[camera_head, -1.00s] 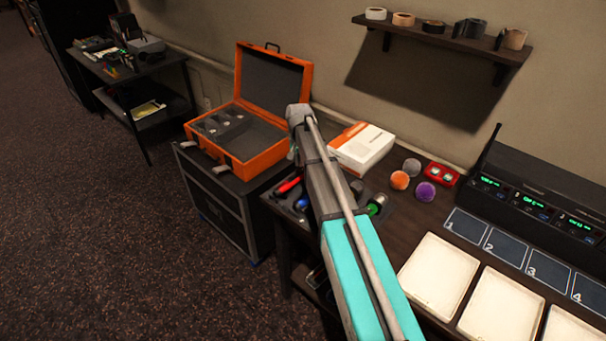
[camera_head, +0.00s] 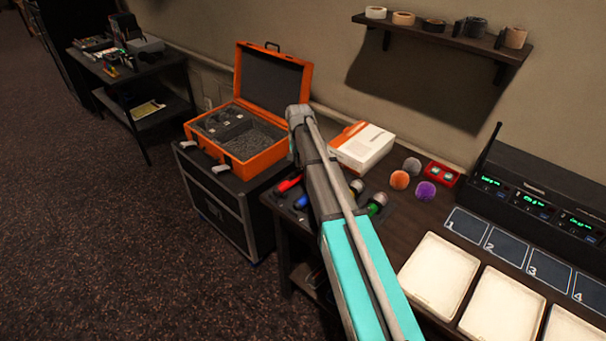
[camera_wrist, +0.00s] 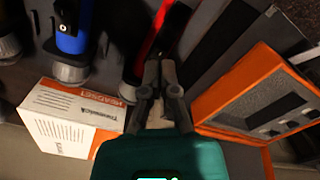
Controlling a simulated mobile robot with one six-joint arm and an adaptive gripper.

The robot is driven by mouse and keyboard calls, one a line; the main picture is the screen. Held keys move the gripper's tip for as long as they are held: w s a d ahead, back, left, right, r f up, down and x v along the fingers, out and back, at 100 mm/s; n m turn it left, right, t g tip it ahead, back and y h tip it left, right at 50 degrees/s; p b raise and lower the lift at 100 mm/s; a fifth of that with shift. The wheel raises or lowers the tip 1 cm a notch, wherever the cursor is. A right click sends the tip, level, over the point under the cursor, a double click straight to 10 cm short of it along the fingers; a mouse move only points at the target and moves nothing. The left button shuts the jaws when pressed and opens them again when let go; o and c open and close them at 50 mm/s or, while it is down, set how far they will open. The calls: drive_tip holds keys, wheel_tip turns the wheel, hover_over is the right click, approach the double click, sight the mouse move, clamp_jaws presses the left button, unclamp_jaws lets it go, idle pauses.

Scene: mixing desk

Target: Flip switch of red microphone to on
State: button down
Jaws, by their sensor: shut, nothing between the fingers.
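The red microphone (camera_head: 289,184) lies in a dark holder at the desk's left end, partly hidden by my arm. In the wrist view the red microphone (camera_wrist: 154,38) runs up from the fingertips, its grey head at lower left. My gripper (camera_wrist: 161,64) is shut with nothing held, its tips overlapping the red body in the picture. I cannot tell whether they touch it. The switch is not clearly visible. In the head view my arm hides the gripper. A blue microphone (camera_wrist: 72,30) lies to the left of the red one.
A green microphone (camera_head: 377,203) lies right of my arm. A white and orange box (camera_head: 362,147) stands behind the microphones. An open orange case (camera_head: 262,160) is at left. Foam balls (camera_head: 399,180), white trays (camera_head: 437,275) and a receiver (camera_head: 545,200) occupy the right.

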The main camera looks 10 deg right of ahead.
sight(299, 170)
drive_tip(key=shift+f+b, duration=1.1)
idle(1.0)
drive_tip(key=shift+r, duration=0.2)
drive_tip(key=shift+r+p, duration=3.35)
drive_tip(key=shift+p, duration=0.2)
drive_tip(key=s+n, duration=0.4)
drive_tip(key=s, duration=2.5)
drive_tip(key=shift+n, duration=0.4)
